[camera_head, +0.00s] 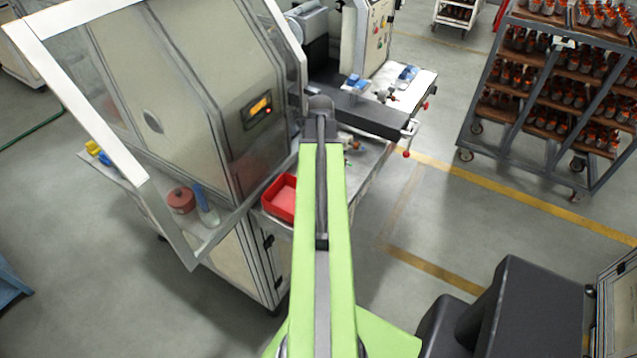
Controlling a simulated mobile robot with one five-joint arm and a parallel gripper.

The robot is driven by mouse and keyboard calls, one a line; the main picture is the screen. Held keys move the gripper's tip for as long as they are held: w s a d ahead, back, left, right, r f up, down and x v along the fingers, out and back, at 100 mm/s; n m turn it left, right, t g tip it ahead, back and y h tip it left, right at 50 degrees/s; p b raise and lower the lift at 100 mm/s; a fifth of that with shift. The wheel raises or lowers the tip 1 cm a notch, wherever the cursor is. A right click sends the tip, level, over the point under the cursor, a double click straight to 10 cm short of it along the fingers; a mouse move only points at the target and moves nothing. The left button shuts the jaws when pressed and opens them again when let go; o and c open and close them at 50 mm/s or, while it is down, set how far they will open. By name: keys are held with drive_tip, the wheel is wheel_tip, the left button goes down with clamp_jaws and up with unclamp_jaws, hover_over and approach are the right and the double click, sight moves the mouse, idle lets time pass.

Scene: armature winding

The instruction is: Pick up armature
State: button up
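Many armatures, dark with orange-copper tops, stand in rows on a grey wheeled rack (477,100) at the upper right. One group of armatures (530,77) is on a middle shelf, and more armatures (597,14) stand on the top shelf. My green arm reaches up the middle of the picture to a dark joint, well left of the rack. My gripper cannot be made out; the arm hides what lies beyond and below that joint. No armature is seen in its hold.
A winding machine (200,90) with clear guard panels stands left of my arm. A red tray (281,198) sits on its bench beside the arm. A worktable (415,84) with small tools is behind. Open floor (450,215) with yellow lines lies before the rack.

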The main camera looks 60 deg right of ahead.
clamp_jaws()
idle(0.4)
drive_tip(key=shift+r, duration=0.1)
wheel_tip(320, 180, up, 5)
drive_tip(key=p, duration=0.5)
drive_tip(key=shift+s+d+r+p, duration=0.1)
drive_tip(key=shift+s+d+p, duration=0.05)
drive_tip(key=shift+p, duration=0.2)
drive_tip(key=s+d+r+p, duration=0.5)
drive_tip(key=s+d, duration=0.1)
drive_tip(key=s, duration=0.3)
drive_tip(key=shift+s+r+p, duration=0.3)
drive_tip(key=shift+s+p, duration=0.05)
drive_tip(key=shift+s, duration=0.05)
